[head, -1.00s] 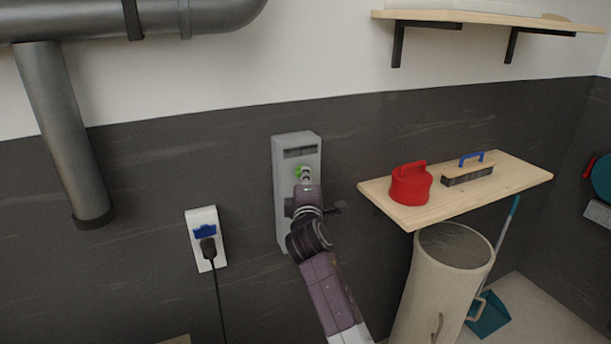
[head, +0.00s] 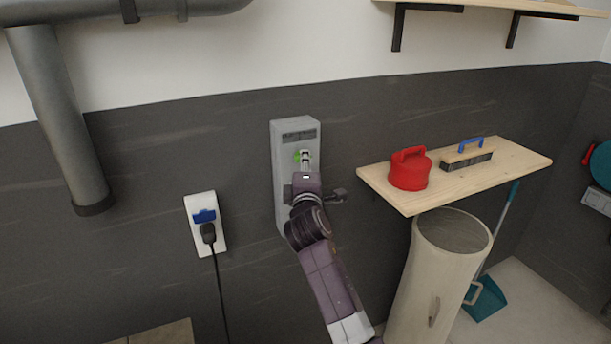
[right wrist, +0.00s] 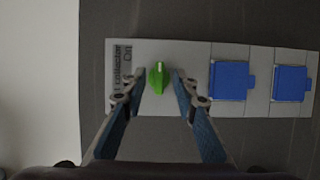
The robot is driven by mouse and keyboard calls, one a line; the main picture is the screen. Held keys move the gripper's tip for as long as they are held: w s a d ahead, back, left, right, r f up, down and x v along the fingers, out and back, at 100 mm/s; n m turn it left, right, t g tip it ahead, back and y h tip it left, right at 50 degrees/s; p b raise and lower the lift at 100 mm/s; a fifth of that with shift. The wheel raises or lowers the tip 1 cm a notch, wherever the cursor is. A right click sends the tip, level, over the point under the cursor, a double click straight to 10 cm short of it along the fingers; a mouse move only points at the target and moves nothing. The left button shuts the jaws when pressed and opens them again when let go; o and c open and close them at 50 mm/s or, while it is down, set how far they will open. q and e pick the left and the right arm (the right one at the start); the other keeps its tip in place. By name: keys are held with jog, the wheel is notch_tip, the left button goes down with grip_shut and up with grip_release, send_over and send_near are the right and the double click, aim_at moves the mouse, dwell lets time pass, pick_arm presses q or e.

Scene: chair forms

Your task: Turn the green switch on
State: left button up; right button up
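The green switch (right wrist: 158,77) is a small knob on a light grey wall panel (right wrist: 177,52). Its long side runs up and down in the right wrist view. Dark lettering, including "On", is on the panel to its left there. In the head view the green switch (head: 297,156) shows only partly, behind my gripper, near the upper part of the panel (head: 284,193). My right gripper (right wrist: 160,78) is open, with one finger on each side of the switch. Gaps show between fingers and knob; I cannot tell its depth. My left gripper is not in view.
Two blue socket covers (right wrist: 229,80) are on the panel beside the switch. A white outlet (head: 206,222) with a plugged black cable is on the wall to the left. A wooden shelf (head: 455,185) with a red container and brush stands to the right, above a beige bin (head: 430,280).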

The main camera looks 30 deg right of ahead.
jog(key=v, duration=1.1)
